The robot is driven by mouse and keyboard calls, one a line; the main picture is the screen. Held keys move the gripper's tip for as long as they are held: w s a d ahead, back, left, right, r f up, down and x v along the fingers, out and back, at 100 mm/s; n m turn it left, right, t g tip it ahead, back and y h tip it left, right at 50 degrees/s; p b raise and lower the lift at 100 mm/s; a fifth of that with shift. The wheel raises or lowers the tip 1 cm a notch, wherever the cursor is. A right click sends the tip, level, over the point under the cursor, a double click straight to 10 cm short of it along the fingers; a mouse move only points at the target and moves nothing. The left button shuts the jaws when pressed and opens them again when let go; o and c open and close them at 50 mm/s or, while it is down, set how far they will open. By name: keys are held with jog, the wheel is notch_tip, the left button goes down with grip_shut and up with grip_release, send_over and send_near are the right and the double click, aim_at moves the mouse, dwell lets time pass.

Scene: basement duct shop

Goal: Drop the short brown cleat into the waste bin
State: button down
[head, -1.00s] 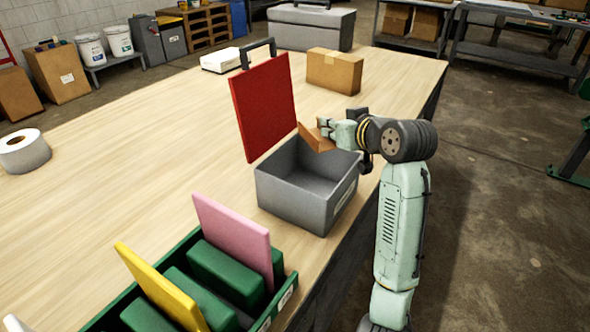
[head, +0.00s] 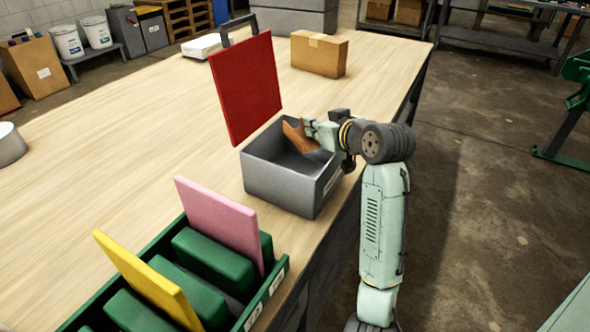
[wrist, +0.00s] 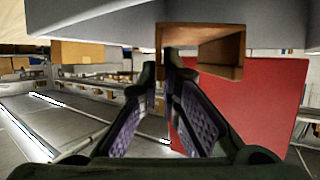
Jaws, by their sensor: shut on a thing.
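The brown cleat (head: 300,137) is a short, channel-shaped piece. My gripper (head: 309,130) is shut on it and holds it tilted at the back right of the open grey bin (head: 280,187), overlapping the bin's opening in the head view. Whether the cleat touches the bin wall I cannot tell. In the wrist view, the cleat (wrist: 222,55) shows beyond the tips of my gripper (wrist: 163,62), with its hollow end facing the camera. The bin's inside looks empty where it shows.
A red panel (head: 246,88) stands upright behind the bin. A green crate (head: 262,297) with pink and yellow dividers is in front. A cardboard box (head: 319,56) stands farther back on the wooden bench (head: 130,125). The bench's left side has free room.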

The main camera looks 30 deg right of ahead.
jog(key=c, duration=1.7)
grip_release()
jog(key=shift+s, duration=0.1)
jog(key=v, duration=1.1)
jog(key=shift+s+r, duration=0.25)
jog(key=shift+s, duration=0.1)
